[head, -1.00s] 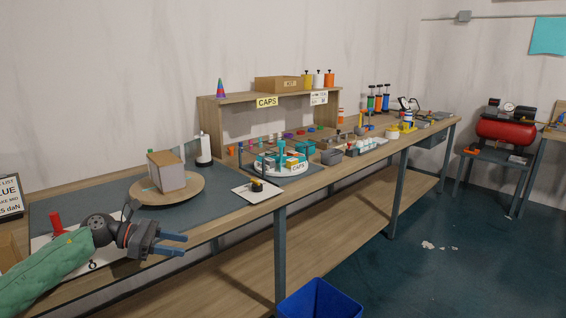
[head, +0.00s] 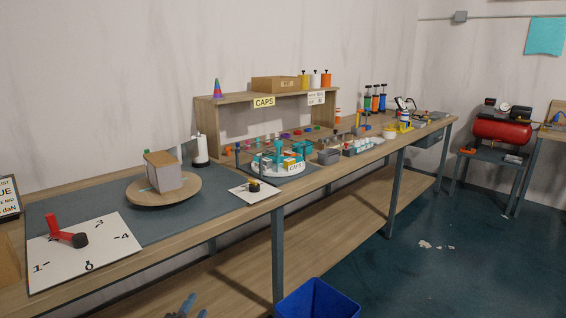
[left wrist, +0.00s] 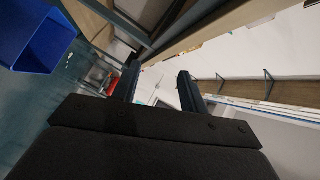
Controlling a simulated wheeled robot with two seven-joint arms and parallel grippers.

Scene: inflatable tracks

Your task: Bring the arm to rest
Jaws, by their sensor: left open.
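My left gripper (head: 187,308) shows only its blue fingertips at the bottom edge of the head view, below and in front of the workbench edge. The fingers are apart with nothing between them. In the left wrist view, the two dark fingers (left wrist: 156,88) are also spread and empty. The rest of the left arm is out of the head view. My right gripper is in neither view.
The workbench (head: 150,245) runs along the wall with a lower shelf (head: 235,270). A numbered white board (head: 85,262) with a red-handled lever (head: 66,232) lies at its left. A blue bin (head: 318,298) stands on the floor; it also shows in the left wrist view (left wrist: 40,40).

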